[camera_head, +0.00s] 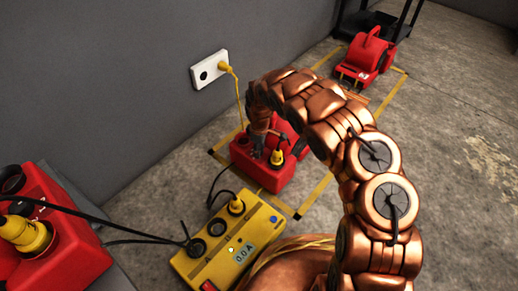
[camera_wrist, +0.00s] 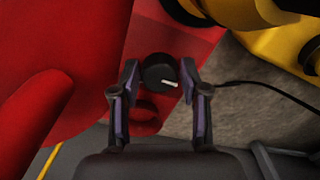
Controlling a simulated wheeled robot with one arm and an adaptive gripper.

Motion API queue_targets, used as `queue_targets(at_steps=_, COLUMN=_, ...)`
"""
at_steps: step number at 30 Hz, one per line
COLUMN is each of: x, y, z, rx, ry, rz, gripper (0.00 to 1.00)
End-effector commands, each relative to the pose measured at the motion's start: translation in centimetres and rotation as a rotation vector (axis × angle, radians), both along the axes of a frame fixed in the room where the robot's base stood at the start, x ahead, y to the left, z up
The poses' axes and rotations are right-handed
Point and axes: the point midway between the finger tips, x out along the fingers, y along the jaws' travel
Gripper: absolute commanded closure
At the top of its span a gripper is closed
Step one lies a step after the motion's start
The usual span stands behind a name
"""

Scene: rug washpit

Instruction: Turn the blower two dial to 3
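A black round dial (camera_wrist: 158,72) with a white pointer mark sits on a red blower in the wrist view. The pointer faces right in that picture; no numbers on the dial are readable. My gripper (camera_wrist: 159,76) is open, with one finger on each side of the dial and a small gap showing on both sides. In the head view the red blower (camera_head: 262,174) stands inside a yellow floor outline, and my gripper (camera_head: 256,143) reaches down to its top. The dial is hard to make out there.
A yellow plug (camera_head: 277,158) stands on this blower, right of my gripper. A yellow meter box (camera_head: 213,262) reading 0.0 A is in front. Another red blower (camera_head: 368,62) stands behind, and a red unit (camera_head: 62,238) is at left. A white wall socket (camera_head: 209,70) holds a yellow cable.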

Motion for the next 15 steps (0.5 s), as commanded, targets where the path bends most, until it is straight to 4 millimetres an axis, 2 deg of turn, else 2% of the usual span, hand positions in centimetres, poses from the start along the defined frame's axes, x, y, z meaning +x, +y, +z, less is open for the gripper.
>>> queue_targets(at_steps=2, x=0.00, y=0.00, z=0.01, rx=0.000, ry=0.000, rz=0.000, gripper=0.67)
queue_targets(at_steps=10, x=0.00, y=0.00, z=0.01, rx=0.000, ry=0.000, rz=0.000, gripper=0.95)
queue_targets(at_steps=15, x=-0.01, y=0.00, z=0.05, rx=0.000, ry=0.000, rz=-0.006, gripper=0.96)
